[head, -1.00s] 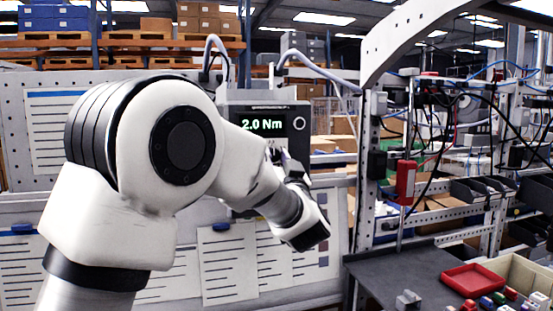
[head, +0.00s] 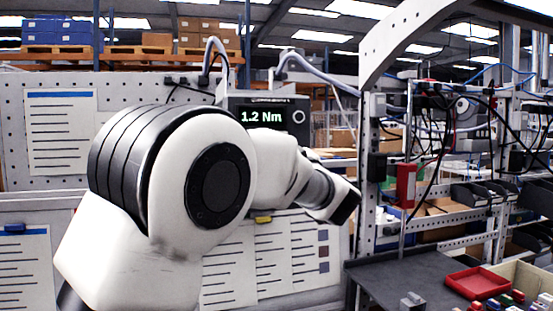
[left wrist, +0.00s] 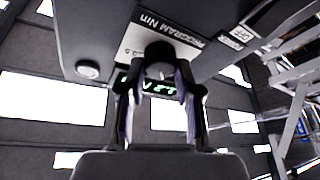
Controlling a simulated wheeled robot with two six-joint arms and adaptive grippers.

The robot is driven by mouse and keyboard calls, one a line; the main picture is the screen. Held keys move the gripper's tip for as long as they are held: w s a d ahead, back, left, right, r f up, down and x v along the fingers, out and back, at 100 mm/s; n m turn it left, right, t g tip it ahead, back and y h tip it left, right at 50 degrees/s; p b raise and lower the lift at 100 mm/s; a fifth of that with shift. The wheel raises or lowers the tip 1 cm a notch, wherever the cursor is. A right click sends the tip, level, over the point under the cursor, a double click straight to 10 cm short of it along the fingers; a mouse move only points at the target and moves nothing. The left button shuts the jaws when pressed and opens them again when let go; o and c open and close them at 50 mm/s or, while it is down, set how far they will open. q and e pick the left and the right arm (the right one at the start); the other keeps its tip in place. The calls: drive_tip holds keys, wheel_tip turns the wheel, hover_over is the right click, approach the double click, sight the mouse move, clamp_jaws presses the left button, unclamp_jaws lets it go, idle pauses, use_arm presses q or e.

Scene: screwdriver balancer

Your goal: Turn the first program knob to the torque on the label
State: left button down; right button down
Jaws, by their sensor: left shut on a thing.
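The grey torque controller (head: 275,108) stands at the back of the bench, and its display (head: 264,117) reads 1.2 Nm. In the left wrist view, its front is seen upside down. The dark program knob (left wrist: 159,55) sits there beside a white plate (left wrist: 168,38) marked PROGRAM Nm; other small print on it is hard to read. My left gripper (left wrist: 163,78) is shut on the knob, one finger on each side. In the head view my arm hides the knob and the fingers. My right gripper is in neither view.
A metal frame (head: 369,170) with cables stands right of the controller. A red tray (head: 475,281) lies on the dark bench at lower right. Printed sheets (head: 228,268) hang on the panel below the controller.

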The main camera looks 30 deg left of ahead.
use_arm(q)
drive_tip(key=shift+r+n+g+b, duration=0.1)
drive_tip(key=shift+n+g+b, duration=0.2)
drive_tip(key=shift+n+g, duration=0.7)
drive_tip(key=shift+r+n+g+b, duration=0.1)
drive_tip(key=shift+n+g+b, duration=0.2)
drive_tip(key=shift+n, duration=1.4)
drive_tip(key=c, duration=1.1)
unclamp_jaws()
drive_tip(key=o, duration=0.3)
drive_tip(key=shift+w+f, duration=0.1)
drive_tip(key=shift+w, duration=0.1)
drive_tip(key=v, duration=0.7)
drive_tip(key=shift+w+d+f, duration=0.1)
drive_tip(key=shift+w+f, duration=0.05)
drive_tip(key=shift+f, duration=0.05)
